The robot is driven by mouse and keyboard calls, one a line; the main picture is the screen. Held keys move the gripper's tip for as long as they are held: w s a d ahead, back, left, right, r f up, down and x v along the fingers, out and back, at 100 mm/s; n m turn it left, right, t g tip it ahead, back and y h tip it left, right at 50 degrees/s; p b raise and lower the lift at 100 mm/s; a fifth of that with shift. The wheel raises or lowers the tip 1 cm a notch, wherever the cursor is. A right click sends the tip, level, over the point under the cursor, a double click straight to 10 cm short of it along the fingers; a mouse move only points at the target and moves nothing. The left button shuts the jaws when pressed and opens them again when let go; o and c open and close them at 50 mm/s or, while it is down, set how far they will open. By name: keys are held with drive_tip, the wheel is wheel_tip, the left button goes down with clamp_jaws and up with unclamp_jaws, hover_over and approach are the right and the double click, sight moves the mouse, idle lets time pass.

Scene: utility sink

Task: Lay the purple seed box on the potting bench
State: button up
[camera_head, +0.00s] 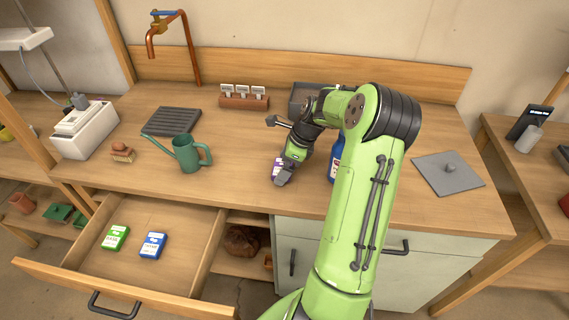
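The purple seed box (277,167) is at my gripper (284,178), over the front middle part of the potting bench (235,185). The box is small and partly covered by the fingers. My gripper points down and looks shut on it. I cannot tell whether the box touches the bench top or is held just above it. A green seed box (115,237) and a blue seed box (153,245) lie in the open drawer (190,285) at the lower left.
A green watering can (189,154) stands left of my gripper, and a blue bottle (336,160) stands close on its right, partly hidden by my arm. A brush (122,152), dark tray (172,121), labelled rack (243,98) and grey plate (448,174) are also on the bench.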

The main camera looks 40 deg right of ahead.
drive_tip(key=p+v, duration=0.4)
drive_tip(key=v, duration=0.8)
drive_tip(key=a+r+n+h, duration=0.1)
drive_tip(key=a+r+n, duration=0.25)
drive_tip(key=a, duration=0.25)
drive_tip(key=s+a+r+n+g+h, duration=0.1)
drive_tip(key=a+r+n, duration=0.1)
drive_tip(key=a+n, duration=0.35)
drive_tip(key=a+r+n+h, duration=0.1)
drive_tip(key=a+r+n, duration=0.15)
drive_tip(key=a, duration=0.35)
drive_tip(key=s+a+r+n+t, duration=0.1)
drive_tip(key=s+a+n+t, duration=0.2)
drive_tip(key=s+a+n, duration=0.9)
drive_tip(key=s+n, duration=0.3)
drive_tip(key=n, duration=0.2)
drive_tip(key=shift+r, duration=0.3)
wheel_tip(320, 180, up, 2)
drive_tip(key=shift+a+r+p, duration=0.1)
drive_tip(key=shift+r+p, duration=0.05)
drive_tip(key=shift+p, duration=0.8)
drive_tip(key=shift+c, duration=0.3)
